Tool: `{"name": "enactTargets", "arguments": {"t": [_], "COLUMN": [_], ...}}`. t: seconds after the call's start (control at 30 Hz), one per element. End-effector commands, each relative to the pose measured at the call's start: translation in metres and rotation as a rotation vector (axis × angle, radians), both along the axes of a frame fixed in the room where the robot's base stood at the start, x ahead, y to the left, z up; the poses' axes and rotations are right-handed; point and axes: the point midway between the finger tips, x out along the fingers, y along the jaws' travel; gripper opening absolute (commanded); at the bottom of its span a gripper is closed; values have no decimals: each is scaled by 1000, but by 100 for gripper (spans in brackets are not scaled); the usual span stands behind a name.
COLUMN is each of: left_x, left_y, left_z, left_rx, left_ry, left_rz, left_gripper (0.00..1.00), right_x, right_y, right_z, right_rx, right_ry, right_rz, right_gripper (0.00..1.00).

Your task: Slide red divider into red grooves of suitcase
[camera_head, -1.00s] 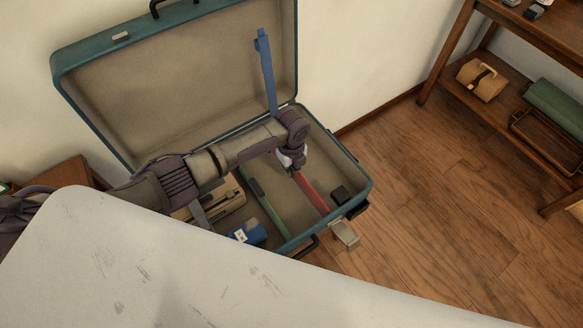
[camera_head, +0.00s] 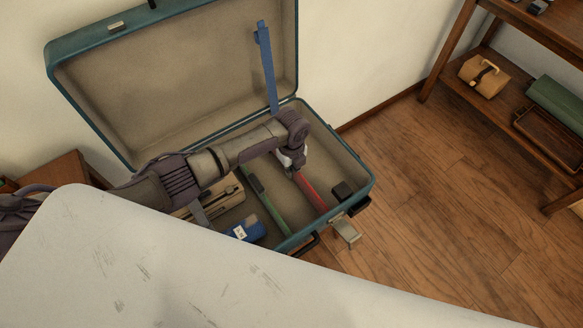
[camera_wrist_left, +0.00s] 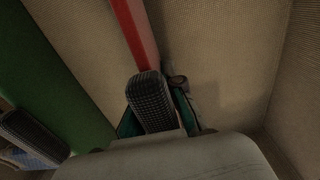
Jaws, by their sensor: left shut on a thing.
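The open teal suitcase (camera_head: 372,186) stands behind the pale surface, its lid raised. The red divider (camera_head: 312,192) is inside its right part, running from my gripper toward the front wall. It also shows in the left wrist view (camera_wrist_left: 134,28). My left gripper (camera_head: 292,164) is shut on the red divider at its far end; a dark finger pad (camera_wrist_left: 150,100) shows beside it in the wrist view. The red grooves cannot be made out, so I cannot tell whether the divider sits in them. My right gripper is not in view.
A green divider (camera_head: 269,209) stands left of the red one. A blue divider (camera_head: 267,75) stands upright near the lid. Wooden floor at right is clear, beside a shelf (camera_head: 440,65).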

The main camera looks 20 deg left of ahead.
Motion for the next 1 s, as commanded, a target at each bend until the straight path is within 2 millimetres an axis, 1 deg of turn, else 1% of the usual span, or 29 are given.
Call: {"name": "enactTargets", "arguments": {"t": [0.1, 0.13, 0.2, 0.3, 0.5, 0.6, 0.67, 0.77, 1.0], "left_x": [0, 0, 0, 0, 0, 0, 0, 1, 1], "left_y": [0, 0, 0, 0, 0, 0, 0, 0, 1], "left_z": [-4, -4, -3, -3, -3, -2, 1, 12, 50], "left_rx": [-1, -1, -1, -1, -1, 0, -1, -2, 0], "left_ry": [-1, -1, -1, -1, -1, 0, -1, -2, -4], "left_rz": [0, 0, 0, 0, 0, 0, 0, -1, -1], "left_gripper": [0, 11, 22, 37, 37, 37, 37, 37, 37], "right_x": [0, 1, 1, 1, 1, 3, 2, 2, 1], "right_y": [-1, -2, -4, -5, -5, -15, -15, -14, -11], "right_z": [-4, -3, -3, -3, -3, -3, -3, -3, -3], "right_rx": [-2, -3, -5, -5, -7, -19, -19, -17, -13], "right_ry": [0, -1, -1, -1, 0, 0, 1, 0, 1], "right_rz": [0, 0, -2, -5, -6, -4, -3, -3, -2], "right_gripper": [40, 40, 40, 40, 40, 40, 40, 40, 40]}}
